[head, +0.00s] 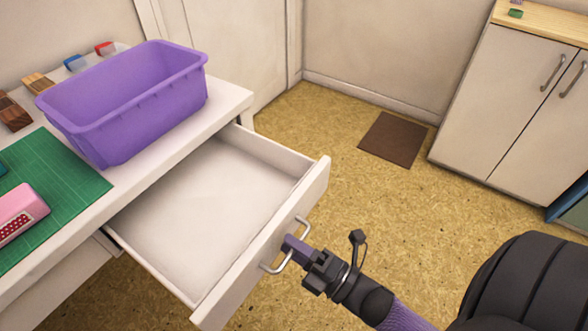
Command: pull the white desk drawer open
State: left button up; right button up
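The white desk drawer (205,197) is pulled well out from under the white desk (226,104). Its inside is visible and looks empty. A light metal bow handle (270,270) sits on the drawer's front panel. My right gripper (291,243) comes in from the lower right and is at the middle of the handle, its purple fingers shut around the bar. The fingers hide part of the bar. My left gripper is not in view.
On the desk stand a purple bin (160,115), a green cutting mat (75,205), a pink object (20,212) and several small stamps or blocks. A brown mat (394,139) lies on the floor. A cabinet (500,95) stands at right.

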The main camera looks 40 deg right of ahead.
pick_arm(q)
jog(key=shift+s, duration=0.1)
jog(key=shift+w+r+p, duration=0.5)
jog(key=shift+p, duration=0.05)
pick_arm(e)
jog(key=v, duration=1)
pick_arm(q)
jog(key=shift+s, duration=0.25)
